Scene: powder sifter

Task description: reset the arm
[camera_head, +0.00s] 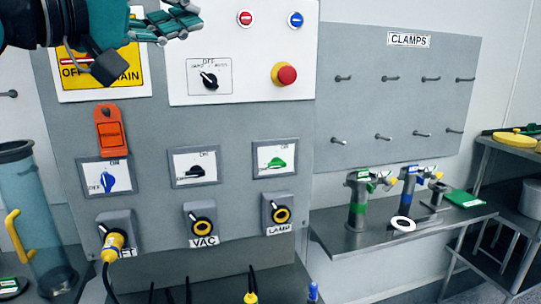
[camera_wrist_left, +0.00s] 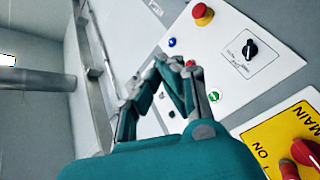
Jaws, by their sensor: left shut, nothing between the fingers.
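My left gripper (camera_head: 172,22) comes in at the upper left of the head view, in front of the top of the grey control panel (camera_head: 250,125). Its teal fingers are closed together and empty. In the left wrist view the gripper (camera_wrist_left: 188,68) points toward the white upper panel plate, with its fingers meeting at the tips. I cannot tell whether the fingers touch the panel. My right gripper shows in neither view.
The panel carries a red emergency button (camera_head: 286,74), an orange lockout piece (camera_head: 111,131) and several rotary switches. A yellow plug (camera_head: 113,243) sits in the left socket. A steel shelf (camera_head: 385,240) with clamps stands right. A clear cylinder (camera_head: 38,215) stands left.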

